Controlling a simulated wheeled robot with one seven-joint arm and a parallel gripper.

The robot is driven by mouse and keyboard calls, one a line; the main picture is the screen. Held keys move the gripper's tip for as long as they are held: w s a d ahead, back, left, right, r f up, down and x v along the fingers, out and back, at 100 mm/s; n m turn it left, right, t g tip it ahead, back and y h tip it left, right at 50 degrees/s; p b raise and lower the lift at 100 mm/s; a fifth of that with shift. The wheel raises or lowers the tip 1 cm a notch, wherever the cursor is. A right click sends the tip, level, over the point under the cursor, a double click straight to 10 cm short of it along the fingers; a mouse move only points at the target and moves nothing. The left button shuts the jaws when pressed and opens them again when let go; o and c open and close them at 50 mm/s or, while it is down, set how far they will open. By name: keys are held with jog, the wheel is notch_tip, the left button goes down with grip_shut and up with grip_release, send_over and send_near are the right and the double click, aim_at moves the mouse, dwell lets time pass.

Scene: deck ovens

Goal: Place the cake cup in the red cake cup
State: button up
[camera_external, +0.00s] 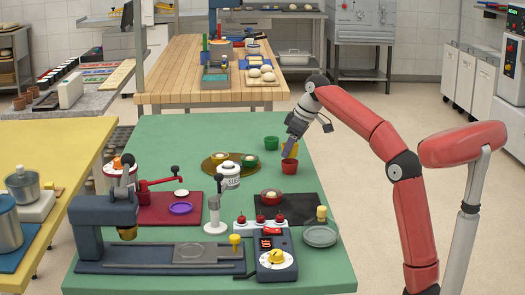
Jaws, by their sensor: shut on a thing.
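The red cake cup (289,167) stands upright on the green table, right of the round gold tray. My gripper (289,153) points down just above and behind its rim. It is shut on a small yellow cake cup (295,148), which shows on both sides of the fingers. The yellow cup is partly hidden by the gripper. From this view I cannot tell whether the yellow cup touches the red one. A green cup (271,143) stands just behind to the left.
A black mat (299,208) bears a red filled cup (270,196). A control box (274,260) and a dark press (103,222) stand in front. The table's back left is clear.

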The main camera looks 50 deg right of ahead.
jog(key=shift+f, duration=0.55)
jog(key=shift+f, duration=0.1)
jog(key=shift+f+b, duration=0.4)
jog(key=shift+f, duration=0.15)
jog(key=o, duration=0.9)
jog(key=shift+o, duration=0.2)
jog(key=shift+r, duration=0.1)
jog(key=shift+r+p, duration=0.3)
jog(key=p+v, duration=0.4)
jog(key=v, duration=0.8)
jog(key=shift+r+p, duration=0.25)
jog(key=shift+p, duration=0.1)
